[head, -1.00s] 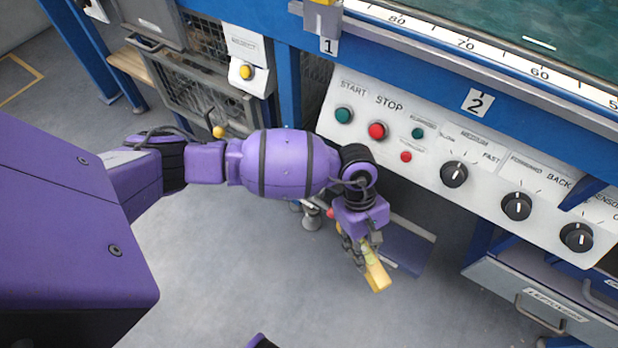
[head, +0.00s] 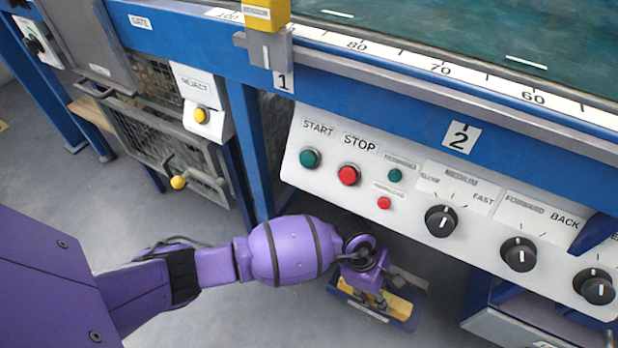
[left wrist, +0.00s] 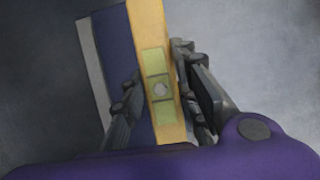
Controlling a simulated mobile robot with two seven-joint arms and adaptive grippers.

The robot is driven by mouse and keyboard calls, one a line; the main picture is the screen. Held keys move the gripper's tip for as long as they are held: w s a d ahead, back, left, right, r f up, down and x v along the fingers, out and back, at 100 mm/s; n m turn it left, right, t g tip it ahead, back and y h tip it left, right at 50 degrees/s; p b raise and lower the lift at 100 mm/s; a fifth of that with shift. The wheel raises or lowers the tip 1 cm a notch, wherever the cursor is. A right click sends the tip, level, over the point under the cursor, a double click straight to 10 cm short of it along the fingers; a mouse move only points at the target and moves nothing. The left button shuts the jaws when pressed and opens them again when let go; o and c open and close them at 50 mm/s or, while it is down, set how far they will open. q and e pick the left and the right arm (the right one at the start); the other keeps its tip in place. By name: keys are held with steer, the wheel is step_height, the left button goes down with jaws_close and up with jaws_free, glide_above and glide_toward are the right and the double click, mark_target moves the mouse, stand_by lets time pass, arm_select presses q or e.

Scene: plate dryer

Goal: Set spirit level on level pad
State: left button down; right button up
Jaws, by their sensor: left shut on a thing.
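The spirit level is a yellow bar (head: 398,307) below the control panel; in the left wrist view, the level (left wrist: 150,25) shows a pale green window with a small round vial. My left gripper (head: 370,299) is shut on it, with one finger on each side in the left wrist view (left wrist: 158,78). A blue shelf-like pad (head: 403,324) with a grey edge lies beneath the level, and it shows beside the level in the left wrist view (left wrist: 112,60). I cannot tell whether level and pad touch. My right gripper is not in view.
The white control panel (head: 330,190) with buttons and knobs juts out just above my left gripper. A blue table frame (head: 390,100) is above it. A blue leg (head: 250,150) and a mesh guard (head: 150,130) stand left.

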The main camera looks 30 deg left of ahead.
arm_select(q)
steer(key=w, duration=0.2)
steer(key=w+b, duration=0.1)
steer(key=w, duration=0.1)
steer(key=shift+d+r, duration=0.15)
steer(key=f+b, duration=0.2)
steer(key=f, duration=0.1)
steer(key=shift+w+f, duration=0.2)
steer(key=shift+f, duration=0.1)
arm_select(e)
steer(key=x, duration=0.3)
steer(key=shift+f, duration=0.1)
arm_select(q)
steer(key=c, duration=1.4)
jaws_free()
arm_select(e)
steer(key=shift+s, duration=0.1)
